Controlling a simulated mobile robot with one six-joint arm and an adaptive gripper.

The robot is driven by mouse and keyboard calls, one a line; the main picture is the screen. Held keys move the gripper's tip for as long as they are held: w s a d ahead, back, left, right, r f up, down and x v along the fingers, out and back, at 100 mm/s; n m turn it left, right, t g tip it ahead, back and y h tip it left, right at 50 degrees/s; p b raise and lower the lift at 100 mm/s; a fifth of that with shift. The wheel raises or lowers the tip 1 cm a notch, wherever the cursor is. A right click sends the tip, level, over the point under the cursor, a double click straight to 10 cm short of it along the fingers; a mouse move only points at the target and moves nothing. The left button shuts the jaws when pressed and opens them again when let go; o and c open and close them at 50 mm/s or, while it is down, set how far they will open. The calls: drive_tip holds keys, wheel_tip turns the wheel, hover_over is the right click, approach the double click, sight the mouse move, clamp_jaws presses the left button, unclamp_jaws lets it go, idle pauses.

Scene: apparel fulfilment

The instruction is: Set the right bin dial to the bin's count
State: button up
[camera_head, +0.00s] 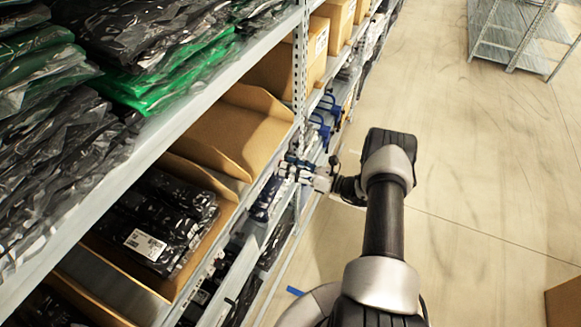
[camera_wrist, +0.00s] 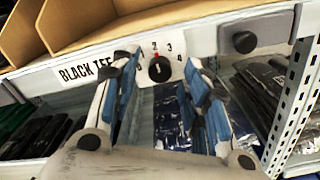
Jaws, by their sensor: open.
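A round black dial knob (camera_wrist: 159,69) sits on a white plate marked 1, 2, 3 and 4, on the shelf's front edge. A small red mark shows at its top, close to the 2; the exact setting is hard to tell. My gripper (camera_wrist: 158,62) is open, its blue-padded fingers on either side of the dial, with visible gaps. In the head view my gripper (camera_head: 303,170) is at the shelf edge and the dial cannot be made out. A "BLACK TEE" label (camera_wrist: 88,70) is left of the dial. The cardboard bin (camera_wrist: 75,40) above shows no visible contents in the wrist view.
Another black knob (camera_wrist: 244,42) is on a grey plate to the right, beside a perforated upright (camera_wrist: 296,95). Bagged dark garments lie on the shelf below. In the head view, a bin of black packages (camera_head: 165,210) is at the left. Open floor (camera_head: 470,150) lies right.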

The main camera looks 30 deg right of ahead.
drive_tip(key=shift+w+a, duration=0.15)
clamp_jaws()
idle(0.5)
